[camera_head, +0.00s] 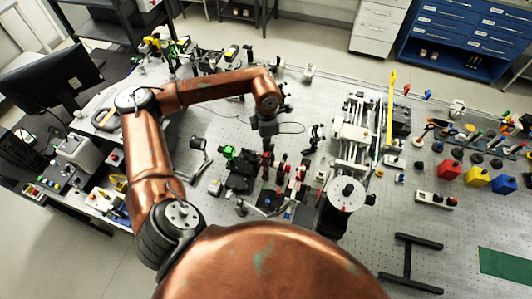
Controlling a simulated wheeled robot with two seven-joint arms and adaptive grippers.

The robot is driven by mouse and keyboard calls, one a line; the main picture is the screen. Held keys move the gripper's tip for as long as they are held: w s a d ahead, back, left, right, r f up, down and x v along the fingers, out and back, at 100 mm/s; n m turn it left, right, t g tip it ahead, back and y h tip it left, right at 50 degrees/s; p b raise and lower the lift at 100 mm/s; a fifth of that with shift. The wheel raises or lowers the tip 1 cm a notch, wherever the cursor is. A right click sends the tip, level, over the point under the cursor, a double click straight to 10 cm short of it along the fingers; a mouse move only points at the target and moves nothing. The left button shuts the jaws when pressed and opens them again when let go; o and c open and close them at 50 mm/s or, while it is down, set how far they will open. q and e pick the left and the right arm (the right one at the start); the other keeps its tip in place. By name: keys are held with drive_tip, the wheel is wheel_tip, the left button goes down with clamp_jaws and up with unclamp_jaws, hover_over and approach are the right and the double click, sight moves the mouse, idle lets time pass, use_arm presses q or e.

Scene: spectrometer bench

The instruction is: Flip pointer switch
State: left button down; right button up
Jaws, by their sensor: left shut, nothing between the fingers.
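My left arm reaches in from the left, and my left gripper (267,146) points down over the middle of the bench. It looks shut and empty, above small dark and red optical parts. I cannot tell for certain which thing is the pointer switch. A white round dial (347,194) with a dark centre piece lies to the right of and nearer than the gripper. A small pale panel with dark knobs (436,200) lies further right. The setting of either is too small to read. My right gripper is not in view.
The perforated metal bench (385,225) is crowded. A green-lit mount (229,152) stands left of the gripper. A long pale rail assembly (353,130) stands to its right. Red (451,172), yellow (477,177) and blue (503,184) blocks sit at right. The right front has more free room.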

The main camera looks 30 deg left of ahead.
use_arm(q)
drive_tip(key=shift+f+b, duration=0.8)
drive_tip(key=shift+f, duration=0.2)
idle(0.3)
drive_tip(key=shift+r, duration=0.1)
drive_tip(key=shift+r+p, duration=0.45)
drive_tip(key=shift+r, duration=0.4)
drive_tip(key=shift+r+p, duration=1)
drive_tip(key=shift+r, duration=1.6)
